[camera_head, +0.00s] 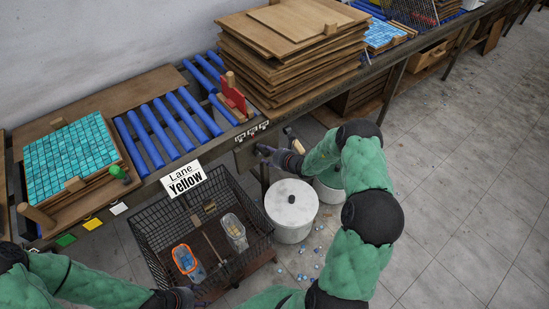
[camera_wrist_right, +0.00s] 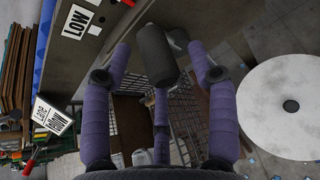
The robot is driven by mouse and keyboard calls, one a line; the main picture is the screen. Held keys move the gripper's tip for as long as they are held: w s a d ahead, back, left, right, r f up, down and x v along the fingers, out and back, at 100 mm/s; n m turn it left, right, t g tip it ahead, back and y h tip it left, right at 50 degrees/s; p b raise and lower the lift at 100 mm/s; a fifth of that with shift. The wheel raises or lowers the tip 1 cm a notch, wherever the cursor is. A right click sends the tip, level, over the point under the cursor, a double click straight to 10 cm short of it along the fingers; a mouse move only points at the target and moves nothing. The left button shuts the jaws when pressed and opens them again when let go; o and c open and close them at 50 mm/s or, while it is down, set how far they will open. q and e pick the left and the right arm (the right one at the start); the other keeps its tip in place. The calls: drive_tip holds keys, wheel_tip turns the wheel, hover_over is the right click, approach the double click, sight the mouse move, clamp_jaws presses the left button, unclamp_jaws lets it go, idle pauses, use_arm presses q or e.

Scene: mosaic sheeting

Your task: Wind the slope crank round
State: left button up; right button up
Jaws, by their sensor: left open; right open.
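The crank's dark cylindrical grip (camera_wrist_right: 157,55) shows in the right wrist view, close to the dark front panel of the table. My right gripper (camera_wrist_right: 160,75) is open, with its purple fingers spread around the grip; I cannot tell whether any of them touches it. In the head view my right gripper (camera_head: 276,157) is at the table's front edge, and the crank there is too small and covered to make out. My left gripper (camera_head: 182,296) is low at the bottom, by the wire basket, partly cut off by the frame edge.
A wire basket (camera_head: 150,232) with bottles stands below the table, beside a white lidded drum (camera_head: 291,203). A "Lane Yellow" sign (camera_head: 184,179) hangs above the basket. Blue rollers (camera_head: 168,125), a red lever (camera_head: 233,95) and stacked boards (camera_head: 290,60) are on the table. Open floor lies right.

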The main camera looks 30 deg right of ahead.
drive_tip(key=shift+w+a+f, duration=0.1)
drive_tip(key=shift+w+f, duration=0.15)
drive_tip(key=shift+w, duration=0.3)
